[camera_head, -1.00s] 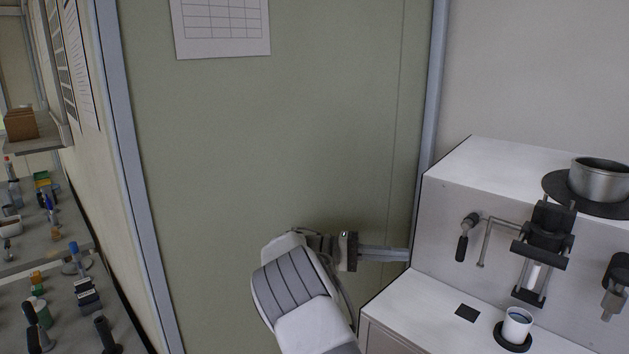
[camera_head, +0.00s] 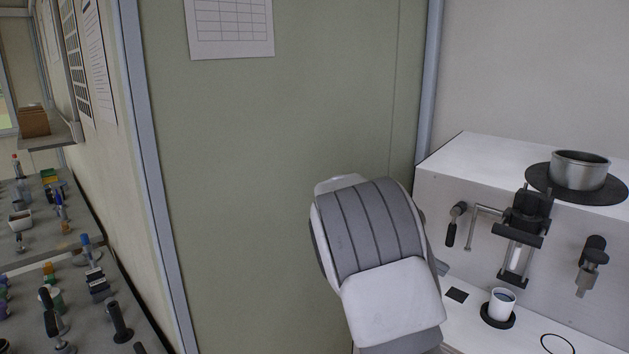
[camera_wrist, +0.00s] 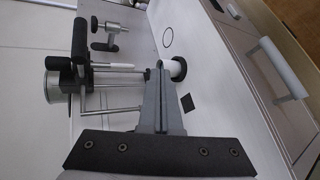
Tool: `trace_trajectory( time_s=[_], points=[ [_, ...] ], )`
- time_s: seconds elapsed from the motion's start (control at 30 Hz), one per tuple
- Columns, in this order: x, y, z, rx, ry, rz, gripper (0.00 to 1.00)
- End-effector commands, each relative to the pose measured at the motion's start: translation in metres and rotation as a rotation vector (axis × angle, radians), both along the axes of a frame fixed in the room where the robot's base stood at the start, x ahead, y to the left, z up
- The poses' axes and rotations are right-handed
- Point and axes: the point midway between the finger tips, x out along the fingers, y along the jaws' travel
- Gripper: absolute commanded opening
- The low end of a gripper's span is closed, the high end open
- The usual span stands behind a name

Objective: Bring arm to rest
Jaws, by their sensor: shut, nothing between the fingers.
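My arm (camera_head: 375,240) stands raised in front of the green wall panel in the head view, left of the soil analyser (camera_head: 440,195). It hides my gripper in that view. In the wrist view my gripper (camera_wrist: 160,70) is shut and empty, its long grey fingers together and pointing over the analyser's white counter. The fingertips appear close to the white cup in the picture; I cannot tell the gap between them.
The white cup (camera_head: 502,303) stands on a round black pad. A metal pot (camera_head: 579,170) sits on a black disc atop the analyser. At left, a bench (camera_head: 95,325) carries several bottles and tools. A cabinet handle (camera_wrist: 283,67) shows below the counter.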

Motion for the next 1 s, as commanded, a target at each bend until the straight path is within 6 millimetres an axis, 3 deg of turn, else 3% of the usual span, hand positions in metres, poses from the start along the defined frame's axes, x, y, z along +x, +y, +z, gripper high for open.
trace_trajectory(
  time_s=[0.13, 0.37, 0.7, 1.0],
  points=[
    [-0.033, -0.01, 0.007, 0.199, -0.034, 0.0, 0.0],
    [-0.081, -0.006, 0.014, 0.467, -0.111, 0.036, 0.0],
    [-0.151, 0.023, 0.026, 0.785, -0.284, 0.137, 0.0],
    [-0.211, 0.058, 0.031, 0.971, -0.476, 0.255, 0.0]
  ],
)
